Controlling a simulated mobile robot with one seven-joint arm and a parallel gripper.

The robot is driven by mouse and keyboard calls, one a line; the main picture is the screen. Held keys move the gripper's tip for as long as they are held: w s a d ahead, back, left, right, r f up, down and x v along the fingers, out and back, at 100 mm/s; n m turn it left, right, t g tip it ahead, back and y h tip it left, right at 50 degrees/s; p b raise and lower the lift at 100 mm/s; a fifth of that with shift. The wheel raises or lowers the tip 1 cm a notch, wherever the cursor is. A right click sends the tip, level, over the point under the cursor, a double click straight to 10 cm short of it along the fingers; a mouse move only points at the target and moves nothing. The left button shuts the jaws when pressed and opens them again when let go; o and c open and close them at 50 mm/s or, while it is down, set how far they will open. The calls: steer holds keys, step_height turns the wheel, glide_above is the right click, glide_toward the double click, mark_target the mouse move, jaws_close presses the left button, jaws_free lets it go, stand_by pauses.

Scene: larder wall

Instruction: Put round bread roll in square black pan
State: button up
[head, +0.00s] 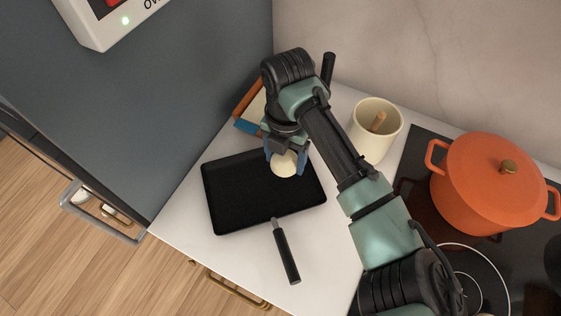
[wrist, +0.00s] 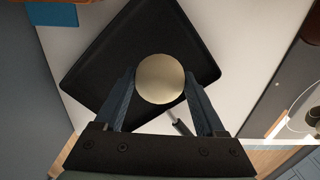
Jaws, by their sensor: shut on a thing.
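The round bread roll (head: 284,164) is pale and ball-like. My gripper (head: 286,160) is shut on it, with one blue finger on each side. In the wrist view the roll (wrist: 160,79) sits between the two fingertips (wrist: 160,84). The square black pan (head: 240,195) lies flat on the white counter, its handle (head: 286,253) pointing toward the front. The roll shows over the pan's far right part, and in the wrist view the pan (wrist: 110,62) is behind it. I cannot tell how high the roll is above the pan floor.
A cream crock (head: 376,131) with a wooden-handled utensil stands right of my gripper. An orange pot (head: 487,184) with a lid sits on the black hob (head: 418,160). A grey cabinet side (head: 150,90) borders the counter (head: 185,225) at left. An orange-and-blue object (head: 247,112) lies behind the gripper.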

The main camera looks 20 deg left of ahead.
mark_target(285, 179)
steer(key=shift+f, duration=2.95)
steer(key=shift+f, duration=0.15)
steer(key=o, duration=1.3)
step_height(285, 179, up, 12)
steer(key=shift+r+b, duration=0.2)
steer(key=shift+b, duration=0.4)
